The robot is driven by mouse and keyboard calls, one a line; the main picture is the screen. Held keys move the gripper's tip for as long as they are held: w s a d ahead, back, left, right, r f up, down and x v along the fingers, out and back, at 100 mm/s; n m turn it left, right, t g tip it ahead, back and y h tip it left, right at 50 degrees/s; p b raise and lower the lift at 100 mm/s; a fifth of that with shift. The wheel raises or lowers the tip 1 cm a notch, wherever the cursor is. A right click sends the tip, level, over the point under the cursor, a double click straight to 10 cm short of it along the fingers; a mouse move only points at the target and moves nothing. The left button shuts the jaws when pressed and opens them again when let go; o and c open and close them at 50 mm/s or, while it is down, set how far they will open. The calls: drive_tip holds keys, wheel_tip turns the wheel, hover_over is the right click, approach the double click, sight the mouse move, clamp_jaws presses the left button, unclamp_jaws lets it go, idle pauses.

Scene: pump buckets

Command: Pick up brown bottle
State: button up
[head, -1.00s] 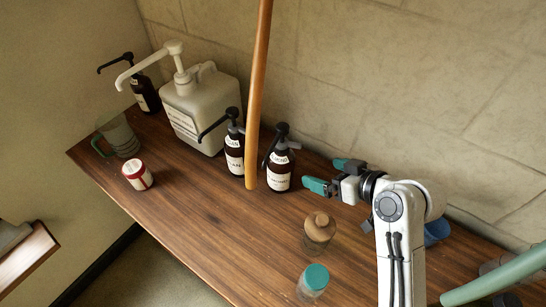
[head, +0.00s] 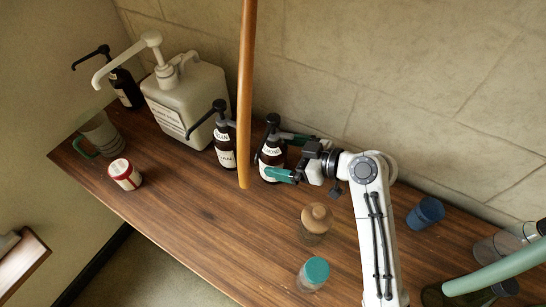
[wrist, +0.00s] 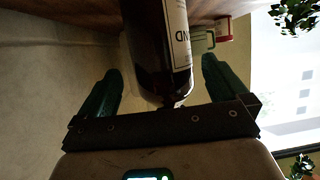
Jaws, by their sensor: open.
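A brown pump bottle (head: 271,162) with a white label and black pump head stands on the wooden table, just right of a wooden pole. My gripper (head: 283,157) is open around it, with one green finger in front and the other behind. In the wrist view the brown bottle (wrist: 165,50) lies between the two spread fingers, with a gap showing on each side. The front finger hides part of the bottle in the head view. A second brown pump bottle (head: 224,146) stands left of the pole, and a third (head: 125,90) at the far left.
The wooden pole (head: 245,100) rises close to the bottle's left. A white jug (head: 190,105), a red-and-white jar (head: 124,174) and a green-handled clear mug (head: 103,132) stand left. A cork-topped jar (head: 315,225), a teal-lidded jar (head: 313,275) and a blue cup (head: 426,212) stand nearer.

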drive_tip(key=shift+x, duration=1.85)
drive_tip(key=shift+s, duration=0.15)
drive_tip(key=shift+c, duration=0.5)
drive_tip(key=c, duration=1.3)
drive_tip(key=shift+r, duration=0.15)
drive_tip(key=shift+c, duration=0.5)
